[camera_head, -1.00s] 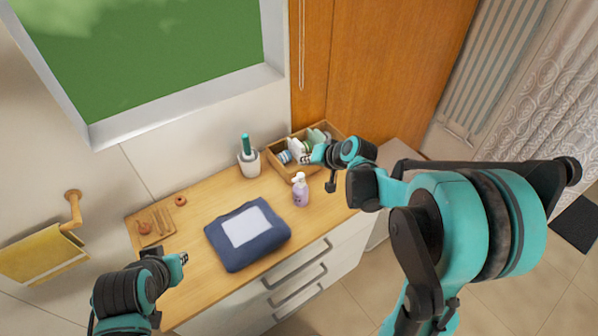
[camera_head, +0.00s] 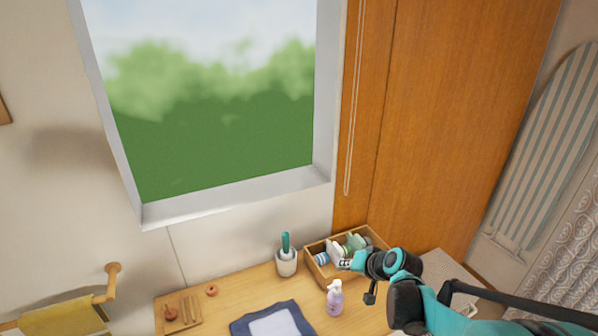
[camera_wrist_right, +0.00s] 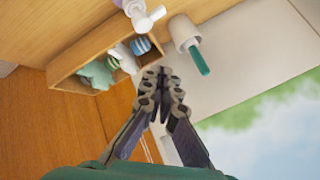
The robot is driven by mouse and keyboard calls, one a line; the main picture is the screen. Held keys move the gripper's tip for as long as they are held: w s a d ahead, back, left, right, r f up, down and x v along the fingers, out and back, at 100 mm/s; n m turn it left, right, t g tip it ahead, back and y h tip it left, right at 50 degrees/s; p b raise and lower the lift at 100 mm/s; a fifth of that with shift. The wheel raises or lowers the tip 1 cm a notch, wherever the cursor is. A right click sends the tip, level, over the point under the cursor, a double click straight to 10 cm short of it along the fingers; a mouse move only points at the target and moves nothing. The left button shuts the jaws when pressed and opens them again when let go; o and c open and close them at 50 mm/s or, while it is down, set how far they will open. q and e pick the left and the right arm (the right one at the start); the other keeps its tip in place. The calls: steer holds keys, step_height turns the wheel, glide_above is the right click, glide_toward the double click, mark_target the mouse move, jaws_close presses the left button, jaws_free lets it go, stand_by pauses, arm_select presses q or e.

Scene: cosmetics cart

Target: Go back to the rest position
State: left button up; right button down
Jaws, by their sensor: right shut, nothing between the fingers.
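My right gripper (camera_head: 346,265) is at the front edge of the wooden organiser box (camera_head: 318,275) in the head view. In the right wrist view my right gripper (camera_wrist_right: 163,75) has its fingers together with nothing between them, above or beside the box (camera_wrist_right: 68,66). The box holds a striped roll, white items and a green item. My left gripper is out of the head view.
A lilac pump bottle (camera_head: 334,297) stands in front of the box. A white cup (camera_head: 286,263) with a teal item stands left of it.

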steer(key=s+f+n+h+b, duration=0.2)
steer(key=s+b, duration=0.2)
steer(key=s, duration=0.8)
steer(key=s+a+f+n+g+h+b, duration=0.1)
steer(key=s+b, duration=0.4)
steer(key=s, duration=0.8)
steer(key=shift+f+n+h, duration=0.4)
steer(key=shift+f+h, duration=0.1)
steer(key=shift+f, duration=0.6)
